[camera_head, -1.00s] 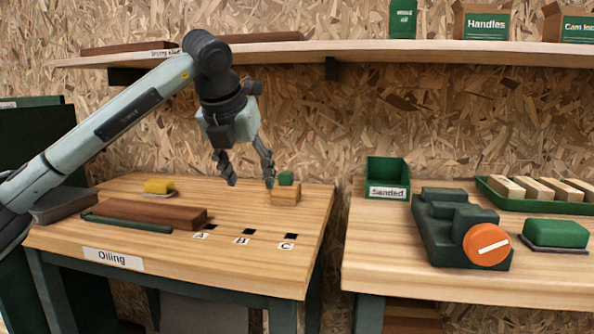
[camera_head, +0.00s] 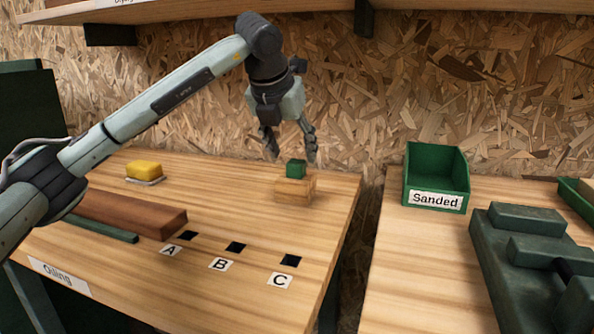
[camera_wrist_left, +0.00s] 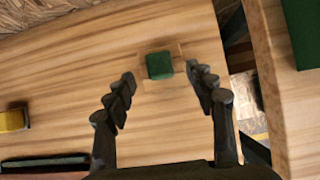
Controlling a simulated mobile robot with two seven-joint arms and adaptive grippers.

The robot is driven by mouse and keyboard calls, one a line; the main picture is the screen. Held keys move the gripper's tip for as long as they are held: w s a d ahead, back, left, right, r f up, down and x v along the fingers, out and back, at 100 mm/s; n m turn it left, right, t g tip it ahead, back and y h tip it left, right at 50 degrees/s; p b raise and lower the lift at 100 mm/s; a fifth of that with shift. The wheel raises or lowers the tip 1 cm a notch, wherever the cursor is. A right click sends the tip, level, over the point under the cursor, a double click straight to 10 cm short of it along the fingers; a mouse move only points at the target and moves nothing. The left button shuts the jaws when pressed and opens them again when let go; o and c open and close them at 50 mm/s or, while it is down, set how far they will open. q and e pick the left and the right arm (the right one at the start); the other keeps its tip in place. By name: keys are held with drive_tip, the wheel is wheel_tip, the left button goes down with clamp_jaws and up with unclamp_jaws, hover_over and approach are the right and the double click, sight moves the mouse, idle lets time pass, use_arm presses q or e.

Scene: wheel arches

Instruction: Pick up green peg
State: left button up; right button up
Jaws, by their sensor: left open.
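The green peg (camera_head: 296,169) stands in a small wooden block (camera_head: 293,190) near the back right of the oiling table, with its top showing above the block. My left gripper (camera_head: 291,161) points down over the peg, open and empty. In the left wrist view the peg (camera_wrist_left: 159,65) lies between and just beyond the two open fingertips of my gripper (camera_wrist_left: 160,78), apart from both. My right gripper is not in view.
Slots labelled A, B (camera_head: 235,247) and C lie in front of the block. A brown wooden board (camera_head: 130,215) and a yellow sponge-like block (camera_head: 144,170) are to the left. A green Sanded bin (camera_head: 436,178) stands on the right-hand table, across a gap.

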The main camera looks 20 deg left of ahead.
sight(295, 162)
use_arm(q)
drive_tip(key=shift+x, duration=2)
clamp_jaws()
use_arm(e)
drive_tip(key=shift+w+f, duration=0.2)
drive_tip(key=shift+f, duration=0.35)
use_arm(q)
drive_tip(key=shift+r, duration=0.15)
wheel_tip(295, 162, up, 7)
drive_tip(key=shift+s, duration=0.2)
drive_tip(key=s+b, duration=0.3)
drive_tip(key=s, duration=1.4)
wheel_tip(295, 162, up, 7)
drive_tip(key=p, duration=0.5)
drive_tip(key=shift+s+a+p, duration=0.35)
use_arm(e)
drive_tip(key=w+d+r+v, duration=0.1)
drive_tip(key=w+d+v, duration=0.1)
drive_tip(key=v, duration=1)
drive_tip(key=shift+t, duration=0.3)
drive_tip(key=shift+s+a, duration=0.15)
